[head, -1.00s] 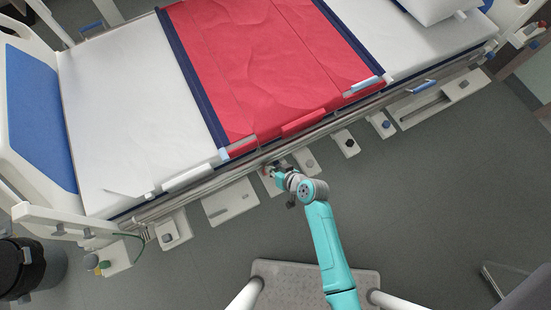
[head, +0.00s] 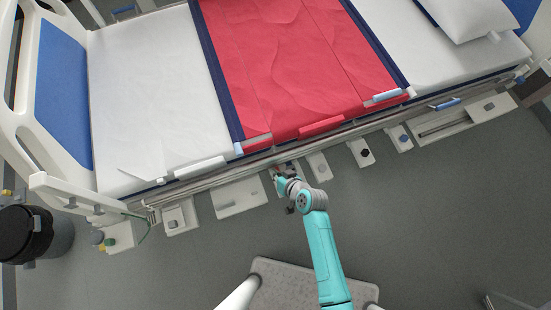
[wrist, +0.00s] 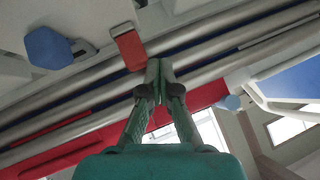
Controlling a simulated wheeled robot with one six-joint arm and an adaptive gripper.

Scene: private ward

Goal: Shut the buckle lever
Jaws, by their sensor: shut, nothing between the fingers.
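A red lever (wrist: 130,48) shows in the wrist view, on a pale mount beside the metal bed rails; I take it to be the buckle lever. It stands out from its mount toward the rails. My gripper (wrist: 160,66) is shut and empty, with its fingertips just right of the lever's free end. I cannot tell whether they touch it. In the head view my gripper (head: 279,174) is at the bed's near side rail, and the arm hides most of the lever's mount there.
The bed with a red sheet (head: 300,65) lies beyond the rail (head: 225,172). Several pale plates with knobs line its near side. A blue knob (wrist: 48,48) is left of the lever in the wrist view. A black bin (head: 25,235) stands at left. A grey step platform (head: 310,285) is in front.

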